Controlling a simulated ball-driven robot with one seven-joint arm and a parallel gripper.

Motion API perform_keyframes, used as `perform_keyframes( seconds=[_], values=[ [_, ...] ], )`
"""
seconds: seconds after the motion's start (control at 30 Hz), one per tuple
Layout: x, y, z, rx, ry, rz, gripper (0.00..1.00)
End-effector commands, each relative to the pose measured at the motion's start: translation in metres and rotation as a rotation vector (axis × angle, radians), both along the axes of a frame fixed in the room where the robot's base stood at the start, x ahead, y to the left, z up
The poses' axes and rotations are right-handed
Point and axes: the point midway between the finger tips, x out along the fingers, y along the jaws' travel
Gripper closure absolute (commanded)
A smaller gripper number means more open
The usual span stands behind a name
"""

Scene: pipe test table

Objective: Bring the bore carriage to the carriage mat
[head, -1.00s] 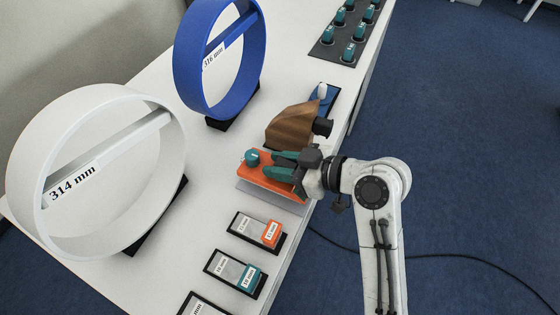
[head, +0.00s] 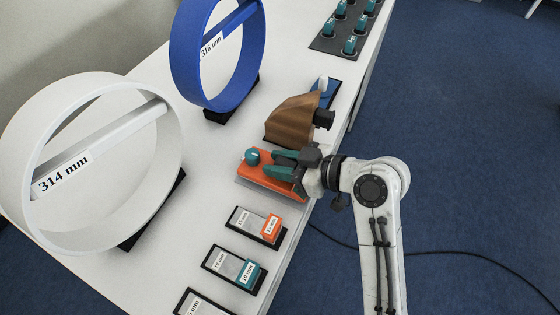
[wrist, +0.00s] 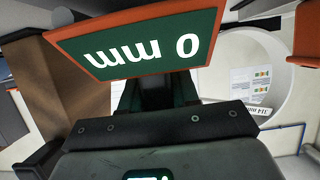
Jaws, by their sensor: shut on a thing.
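The bore carriage, an orange block (head: 262,178) with a teal knob (head: 252,157), is at the near right side of the table in the head view. My gripper (head: 279,164), with teal fingers, reaches in from the right and is shut on it. In the wrist view an orange-rimmed green face (wrist: 140,46) marked "0 mm", upside down, fills the top close to my fingers. A pale strip shows along the carriage's front lower edge; I cannot tell whether the carriage touches what is under it. I cannot make out the carriage mat with certainty.
A brown block (head: 290,122) with a black knob stands just behind the carriage; a blue pad (head: 331,88) lies beyond. White (head: 150,180) and blue (head: 181,50) rings stand left. Black trays with gauge blocks (head: 232,264) lie in front. A dark rack (head: 325,40) is far back.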

Motion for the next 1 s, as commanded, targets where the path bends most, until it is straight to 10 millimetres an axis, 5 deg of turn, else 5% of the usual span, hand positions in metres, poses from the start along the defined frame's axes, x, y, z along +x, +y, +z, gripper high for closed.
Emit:
perform_keyframes(
  seconds=[0.37,0.4,0.6,0.7,1.0],
  values=[
    [0.0001,0.0001,-0.0056,0.001,0.0,0.0,1.0],
    [0.0001,0.0,-0.0051,0.001,-0.001,0.0,0.68],
    [0.0001,0.0,-0.005,0.001,0.0,0.0,0.49],
    [0.0,0.0001,-0.0051,0.0,0.0,0.0,0.4],
    [-0.0007,-0.0031,-0.0045,0.0,0.001,-0.001,0.4]
  ],
)
